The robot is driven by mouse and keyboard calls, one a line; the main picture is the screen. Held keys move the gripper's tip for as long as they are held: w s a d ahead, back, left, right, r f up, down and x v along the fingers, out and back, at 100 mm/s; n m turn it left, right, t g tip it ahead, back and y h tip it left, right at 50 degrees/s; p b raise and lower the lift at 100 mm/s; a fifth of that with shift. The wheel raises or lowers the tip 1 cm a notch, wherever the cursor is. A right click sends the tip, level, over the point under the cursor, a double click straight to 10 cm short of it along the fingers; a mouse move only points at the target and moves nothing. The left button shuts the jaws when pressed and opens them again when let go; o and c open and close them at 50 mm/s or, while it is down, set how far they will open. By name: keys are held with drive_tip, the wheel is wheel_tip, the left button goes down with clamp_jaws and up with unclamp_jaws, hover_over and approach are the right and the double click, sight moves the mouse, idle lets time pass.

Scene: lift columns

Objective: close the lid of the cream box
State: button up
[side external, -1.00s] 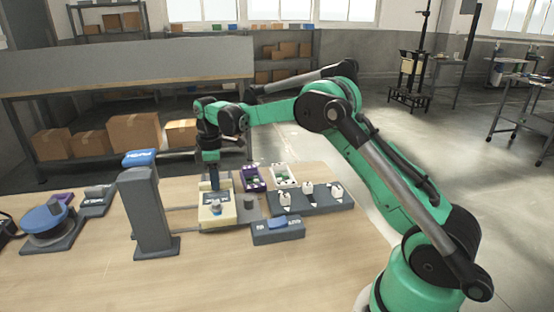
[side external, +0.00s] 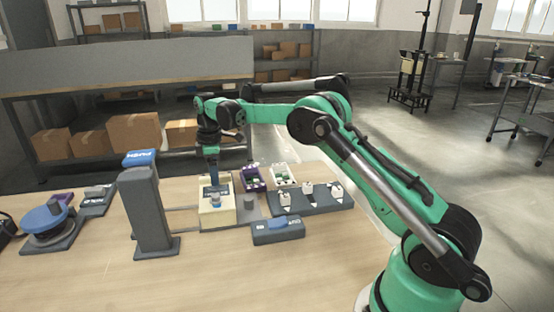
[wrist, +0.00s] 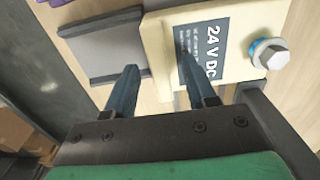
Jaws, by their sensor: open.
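The cream box (side external: 217,219) stands on the table in the middle of the side view. A dark label and a metal knob with a blue ring show on its upper part. In the wrist view its cream plate (wrist: 240,30) carries a "24 V DC" label and the knob. I cannot tell the exact angle of the lid. My gripper (side external: 213,182) points down at the far side of the box. The right finger overlaps the label; contact is unclear.
A grey column (side external: 149,215) stands left of the box. A dark block with a blue top (side external: 278,230) lies in front right. A rack with several white pieces (side external: 310,199) and small bins (side external: 254,180) are to the right. The front table is clear.

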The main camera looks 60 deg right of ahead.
drive_tip(key=shift+r, duration=2.9)
drive_tip(key=shift+r, duration=0.1)
drive_tip(key=s+a+r+m+t, duration=0.45)
drive_tip(key=s+a+r, duration=0.25)
drive_tip(key=s, duration=0.2)
drive_tip(key=s+a+f+m+t, duration=0.2)
drive_tip(key=s+a+f+m, duration=0.2)
drive_tip(key=s, duration=0.7)
drive_tip(key=shift+f+t, duration=0.35)
drive_tip(key=shift+f, duration=0.45)
drive_tip(key=shift+m, duration=0.25)
